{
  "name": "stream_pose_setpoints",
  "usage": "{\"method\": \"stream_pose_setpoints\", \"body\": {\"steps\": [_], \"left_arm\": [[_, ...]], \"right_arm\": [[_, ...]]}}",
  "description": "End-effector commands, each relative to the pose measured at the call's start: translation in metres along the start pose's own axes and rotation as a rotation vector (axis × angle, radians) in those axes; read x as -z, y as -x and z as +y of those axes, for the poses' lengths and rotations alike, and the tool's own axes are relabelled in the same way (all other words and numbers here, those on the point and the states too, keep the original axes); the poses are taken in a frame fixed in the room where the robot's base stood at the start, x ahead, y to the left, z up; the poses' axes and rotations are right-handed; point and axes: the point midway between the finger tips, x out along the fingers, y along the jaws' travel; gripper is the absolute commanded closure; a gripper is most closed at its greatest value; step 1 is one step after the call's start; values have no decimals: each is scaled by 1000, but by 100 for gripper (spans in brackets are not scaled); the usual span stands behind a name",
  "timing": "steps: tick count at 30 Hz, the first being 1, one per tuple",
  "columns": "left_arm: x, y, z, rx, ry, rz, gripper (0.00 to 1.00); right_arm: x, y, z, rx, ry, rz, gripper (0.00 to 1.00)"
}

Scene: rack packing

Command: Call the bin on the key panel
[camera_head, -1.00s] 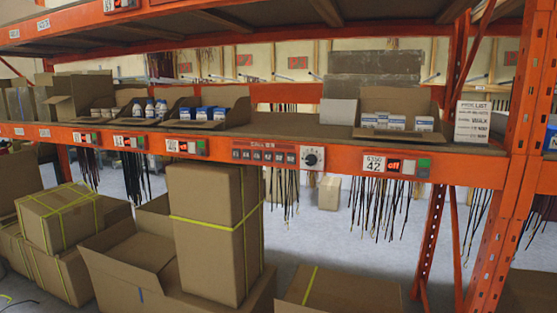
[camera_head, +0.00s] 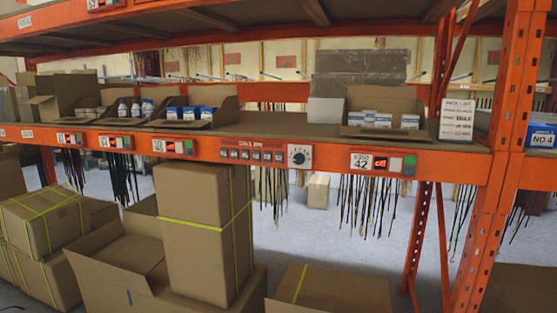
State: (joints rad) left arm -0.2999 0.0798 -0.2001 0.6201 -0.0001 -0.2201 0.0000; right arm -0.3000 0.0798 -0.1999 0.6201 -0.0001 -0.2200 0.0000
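The key panel (camera_head: 252,149) is a dark red strip with a row of several small keys, mounted on the orange front beam of the rack's middle shelf. A round black dial on a white plate (camera_head: 299,156) sits just right of it. Another module marked 42 (camera_head: 361,162), with a red display and a green key, is further right on the beam. The lettering on the key panel is too small to read. Neither of my grippers shows in the head view.
Open cardboard bins with blue-and-white boxes (camera_head: 188,113) and white boxes (camera_head: 376,120) stand on the shelf. A pick list card (camera_head: 457,119) stands at right. A tall strapped carton (camera_head: 206,230) stands below the panel. Dark cords hang under the beam. An orange upright (camera_head: 498,160) is at right.

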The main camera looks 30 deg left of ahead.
Motion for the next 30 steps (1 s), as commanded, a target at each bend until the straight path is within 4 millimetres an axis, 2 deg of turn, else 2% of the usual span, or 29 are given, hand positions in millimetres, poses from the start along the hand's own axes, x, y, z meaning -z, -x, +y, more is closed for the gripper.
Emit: {"method": "stream_pose_setpoints", "body": {"steps": [1, 12, 30], "left_arm": [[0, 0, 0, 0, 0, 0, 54], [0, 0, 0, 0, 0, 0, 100], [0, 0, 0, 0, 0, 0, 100]], "right_arm": [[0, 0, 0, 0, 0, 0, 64], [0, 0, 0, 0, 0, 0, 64], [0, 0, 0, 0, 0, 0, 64]]}}
